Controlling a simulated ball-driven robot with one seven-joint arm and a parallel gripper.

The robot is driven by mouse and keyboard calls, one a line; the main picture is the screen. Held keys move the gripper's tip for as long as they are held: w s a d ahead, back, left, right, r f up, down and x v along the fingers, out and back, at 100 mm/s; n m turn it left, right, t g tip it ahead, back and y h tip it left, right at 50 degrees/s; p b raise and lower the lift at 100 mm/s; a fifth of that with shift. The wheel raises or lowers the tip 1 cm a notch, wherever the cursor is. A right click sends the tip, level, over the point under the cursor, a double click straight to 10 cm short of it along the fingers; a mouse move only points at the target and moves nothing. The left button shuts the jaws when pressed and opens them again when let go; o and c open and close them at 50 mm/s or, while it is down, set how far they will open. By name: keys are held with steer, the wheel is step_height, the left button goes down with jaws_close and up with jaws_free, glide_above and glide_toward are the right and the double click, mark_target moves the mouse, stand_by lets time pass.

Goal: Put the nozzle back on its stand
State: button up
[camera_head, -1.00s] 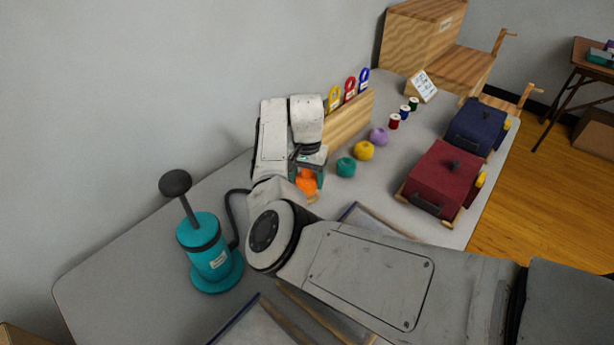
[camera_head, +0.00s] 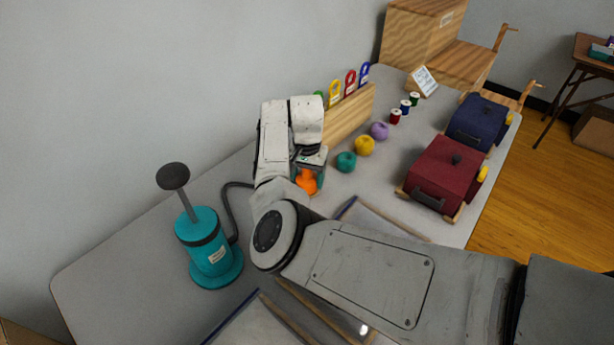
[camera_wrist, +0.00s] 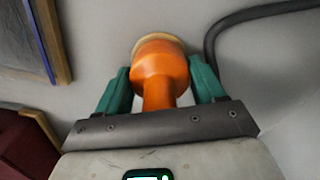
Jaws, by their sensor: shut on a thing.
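The orange nozzle (camera_head: 306,181) is between my gripper's green fingers, low over the table. It also shows in the wrist view (camera_wrist: 158,72), its wide end away from the palm. My gripper (camera_wrist: 161,82) is shut on it. A pale wooden round rim, likely the stand (camera_wrist: 172,41), shows just beyond the nozzle's wide end in the wrist view. The nozzle covers most of it, and I cannot tell whether they touch. The teal pump (camera_head: 208,249) stands upright at the left of the table, with a black hose (camera_head: 232,199) running behind my arm.
Teal, yellow (camera_head: 365,146) and purple yarn balls sit right of my gripper, near a wooden rack (camera_head: 348,117) with coloured tags. Small thread spools (camera_head: 396,116), a red bag (camera_head: 446,176) and a blue bag (camera_head: 477,122) lie farther right. Flat framed items lie near my arm.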

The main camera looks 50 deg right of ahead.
stand_by(0.3)
steer(key=o, duration=1.2)
step_height(320, 180, up, 11)
steer(key=shift+f, duration=0.1)
